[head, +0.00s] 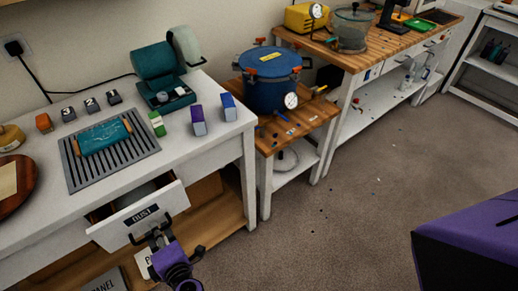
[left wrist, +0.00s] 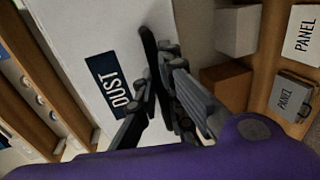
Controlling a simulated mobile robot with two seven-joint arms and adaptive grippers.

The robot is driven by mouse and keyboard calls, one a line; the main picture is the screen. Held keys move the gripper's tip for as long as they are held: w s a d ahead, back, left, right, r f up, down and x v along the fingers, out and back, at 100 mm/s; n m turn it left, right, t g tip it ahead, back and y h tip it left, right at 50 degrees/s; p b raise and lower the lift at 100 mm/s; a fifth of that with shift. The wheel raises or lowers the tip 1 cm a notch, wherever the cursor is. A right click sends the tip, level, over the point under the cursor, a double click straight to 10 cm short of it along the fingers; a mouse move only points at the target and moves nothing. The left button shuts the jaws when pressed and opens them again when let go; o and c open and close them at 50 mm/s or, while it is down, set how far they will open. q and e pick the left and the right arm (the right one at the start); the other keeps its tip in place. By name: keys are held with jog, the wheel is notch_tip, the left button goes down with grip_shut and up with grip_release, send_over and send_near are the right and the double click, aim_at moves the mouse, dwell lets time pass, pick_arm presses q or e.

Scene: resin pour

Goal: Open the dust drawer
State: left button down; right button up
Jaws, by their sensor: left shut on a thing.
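The dust drawer (head: 165,203) is in the front of the white bench at the lower left of the head view. Its white front carries a dark DUST label and stands out from the bench, with a dark gap behind its top edge. My left gripper (head: 149,236) is shut at the drawer's lower front, on what looks like its dark handle. In the left wrist view the drawer front (left wrist: 92,30) and DUST label (left wrist: 106,86) are beside the dark fingers (left wrist: 160,75). My right gripper is out of view.
The bench top (head: 205,150) holds a slotted grey grate (head: 75,177) with a teal piece, a teal machine (head: 160,75) and small coloured boxes. A blue pot (head: 272,90) stands on a wooden table to the right. Boxes lie on the shelf below. The carpet (head: 330,215) is mostly clear.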

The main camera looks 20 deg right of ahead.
pick_arm(q)
jog(key=f+v, duration=0.3)
jog(key=v, duration=1.2)
jog(key=shift+s+d+b, duration=0.2)
jog(key=shift+s+b, duration=0.1)
jog(key=shift+s, duration=0.35)
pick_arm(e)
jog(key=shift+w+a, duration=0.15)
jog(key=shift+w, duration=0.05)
pick_arm(q)
jog(key=c, duration=1.9)
grip_release()
jog(key=shift+o, duration=0.3)
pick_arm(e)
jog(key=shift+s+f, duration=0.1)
